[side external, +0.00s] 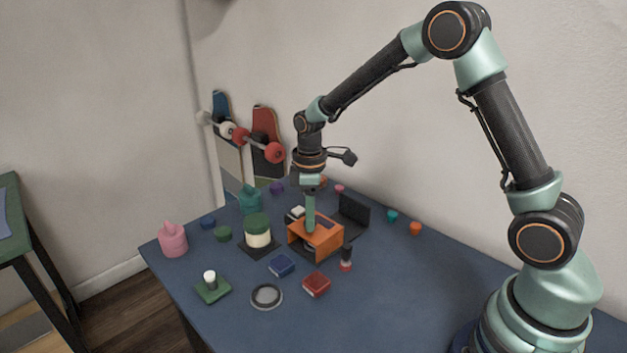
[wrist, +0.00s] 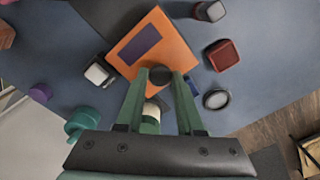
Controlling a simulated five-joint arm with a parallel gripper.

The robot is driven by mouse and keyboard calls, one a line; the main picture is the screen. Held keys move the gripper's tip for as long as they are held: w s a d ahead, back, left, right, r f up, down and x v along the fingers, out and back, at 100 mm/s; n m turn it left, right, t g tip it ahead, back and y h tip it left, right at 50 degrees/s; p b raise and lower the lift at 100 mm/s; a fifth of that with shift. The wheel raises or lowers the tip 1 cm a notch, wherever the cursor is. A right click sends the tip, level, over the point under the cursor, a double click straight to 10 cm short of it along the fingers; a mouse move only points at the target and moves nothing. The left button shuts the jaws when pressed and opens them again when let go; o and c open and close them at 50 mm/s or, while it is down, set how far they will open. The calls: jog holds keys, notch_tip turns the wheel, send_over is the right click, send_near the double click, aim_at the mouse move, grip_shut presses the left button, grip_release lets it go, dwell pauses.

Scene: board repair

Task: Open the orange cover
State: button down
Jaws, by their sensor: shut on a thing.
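The orange cover (side external: 327,239) stands on the blue table in the side external view, box-like, with a dark gap under its front edge. In the wrist view the orange cover (wrist: 174,39) shows a flat top with a dark purple patch and a round black knob (wrist: 160,74) at its near edge. My gripper (side external: 310,228) points straight down at the cover. In the wrist view my gripper (wrist: 161,78) has its two green fingers shut on the black knob. The fingers hide part of the knob and what lies under the cover's edge.
A dark upright panel (side external: 354,212) stands behind the cover. A green-lidded cream jar (side external: 258,233) is to its left. A blue block (side external: 281,265), a red block (side external: 316,284) and a black-and-red cylinder (side external: 346,259) are close in front.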

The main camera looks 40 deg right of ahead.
jog(key=shift+r, duration=0.1)
jog(key=d, duration=0.7)
jog(key=shift+d, duration=0.25)
jog(key=c, duration=0.5)
grip_release()
notch_tip(320, 180, up, 12)
jog(key=shift+r, duration=0.1)
